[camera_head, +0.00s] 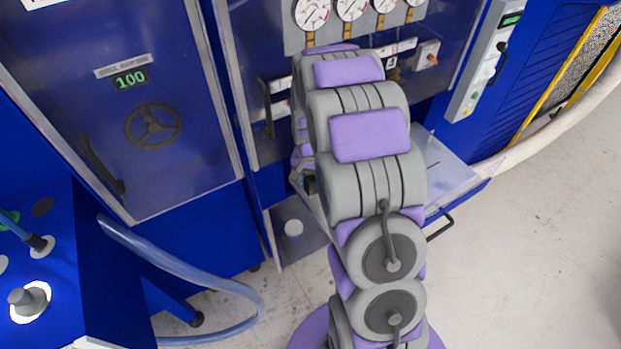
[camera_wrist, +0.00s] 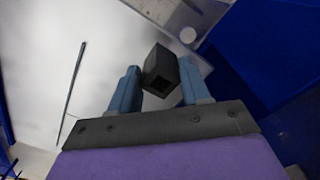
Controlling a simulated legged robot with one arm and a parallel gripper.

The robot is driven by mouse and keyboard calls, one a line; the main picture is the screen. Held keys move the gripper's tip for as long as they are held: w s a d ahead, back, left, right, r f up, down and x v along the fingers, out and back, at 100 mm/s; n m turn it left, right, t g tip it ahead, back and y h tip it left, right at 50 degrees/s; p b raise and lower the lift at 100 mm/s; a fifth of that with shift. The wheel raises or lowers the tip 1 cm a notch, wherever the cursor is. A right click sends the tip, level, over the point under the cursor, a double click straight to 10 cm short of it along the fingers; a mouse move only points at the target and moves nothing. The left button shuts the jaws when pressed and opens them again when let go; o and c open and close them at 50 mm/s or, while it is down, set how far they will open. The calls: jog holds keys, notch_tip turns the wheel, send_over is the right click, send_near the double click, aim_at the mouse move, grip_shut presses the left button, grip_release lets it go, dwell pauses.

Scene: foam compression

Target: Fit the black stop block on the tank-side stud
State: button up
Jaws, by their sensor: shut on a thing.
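The black stop block (camera_wrist: 158,66) is held between the two blue fingertips of my gripper (camera_wrist: 157,80) in the wrist view. It is a small dark block, tilted, with a square opening in the end facing the camera. The block is apart from the pale surface below it. In the head view my own arm covers most of the gripper, and I cannot make out the block there. I cannot identify the tank-side stud for sure in either view.
A pale metal tray (camera_head: 452,178) juts from the blue machine, right of my arm. A clear hose (camera_head: 190,266) curves at the lower left. Gauges (camera_head: 350,8) sit above. Floor is open at right.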

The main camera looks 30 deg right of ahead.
jog(key=shift+f, duration=0.25)
jog(key=shift+f, duration=0.35)
jog(key=shift+f, duration=0.7)
jog(key=o, duration=1.2)
jog(key=shift+o, duration=0.2)
jog(key=shift+r, duration=0.1)
notch_tip(320, 180, up, 17)
jog(key=p, duration=0.1)
jog(key=shift+p, duration=0.3)
